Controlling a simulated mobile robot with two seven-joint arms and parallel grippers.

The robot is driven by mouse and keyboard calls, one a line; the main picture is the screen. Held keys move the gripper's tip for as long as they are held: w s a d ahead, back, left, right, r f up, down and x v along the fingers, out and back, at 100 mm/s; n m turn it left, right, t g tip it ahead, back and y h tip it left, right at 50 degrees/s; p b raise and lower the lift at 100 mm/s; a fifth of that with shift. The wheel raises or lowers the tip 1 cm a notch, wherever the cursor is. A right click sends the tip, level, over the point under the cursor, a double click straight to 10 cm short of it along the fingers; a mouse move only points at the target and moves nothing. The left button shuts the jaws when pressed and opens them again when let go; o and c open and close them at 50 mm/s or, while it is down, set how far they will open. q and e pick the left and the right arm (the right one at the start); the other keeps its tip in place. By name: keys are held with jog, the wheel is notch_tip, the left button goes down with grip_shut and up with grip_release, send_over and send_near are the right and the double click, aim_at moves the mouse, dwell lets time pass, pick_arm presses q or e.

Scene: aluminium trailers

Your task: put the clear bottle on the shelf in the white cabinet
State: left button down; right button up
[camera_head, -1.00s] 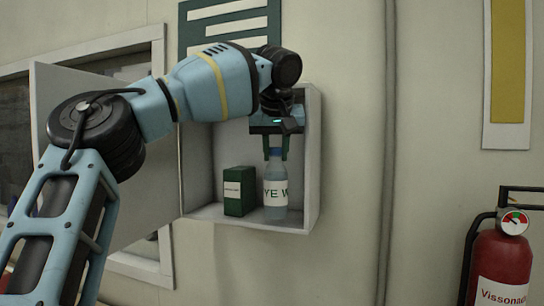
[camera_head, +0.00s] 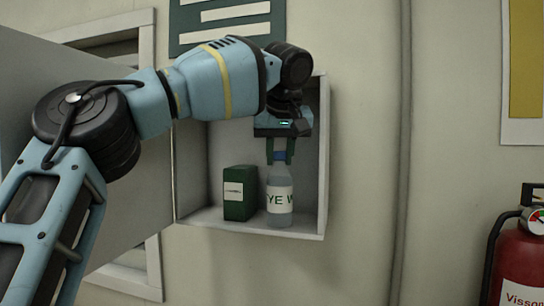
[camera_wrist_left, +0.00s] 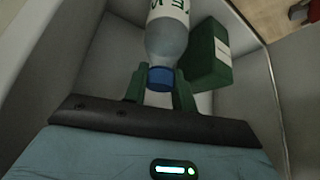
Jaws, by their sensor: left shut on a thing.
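The clear bottle (camera_head: 280,196) has a blue cap and a white label with green letters. It is upright inside the white cabinet (camera_head: 323,160), at or just above its bottom shelf (camera_head: 243,227); I cannot tell if it touches. My left gripper (camera_head: 281,152) reaches in from above and is shut on the bottle near its cap. In the left wrist view the bottle (camera_wrist_left: 167,42) shows with its blue cap between the green fingers of the gripper (camera_wrist_left: 160,88). My right gripper is not in view.
A green box (camera_head: 239,193) with a white label stands on the shelf just left of the bottle. The cabinet's door (camera_head: 140,215) is swung open to the left. A red fire extinguisher (camera_head: 519,262) is at the lower right.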

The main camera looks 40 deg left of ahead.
pick_arm(q)
jog(key=shift+w+d+r, duration=0.1)
jog(key=shift+d, duration=0.1)
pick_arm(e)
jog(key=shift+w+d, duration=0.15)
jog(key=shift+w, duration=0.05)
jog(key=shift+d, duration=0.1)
pick_arm(q)
jog(key=c, duration=1.1)
grip_release()
jog(key=shift+c, duration=0.2)
jog(key=shift+s+d+r, duration=0.2)
jog(key=shift+d+r, duration=0.05)
jog(key=shift+r, duration=0.2)
jog(key=s+d+r+b, duration=0.1)
jog(key=s+d+r, duration=0.2)
jog(key=s+d, duration=0.6)
jog(key=shift+s+d, duration=0.15)
jog(key=shift+d, duration=0.7)
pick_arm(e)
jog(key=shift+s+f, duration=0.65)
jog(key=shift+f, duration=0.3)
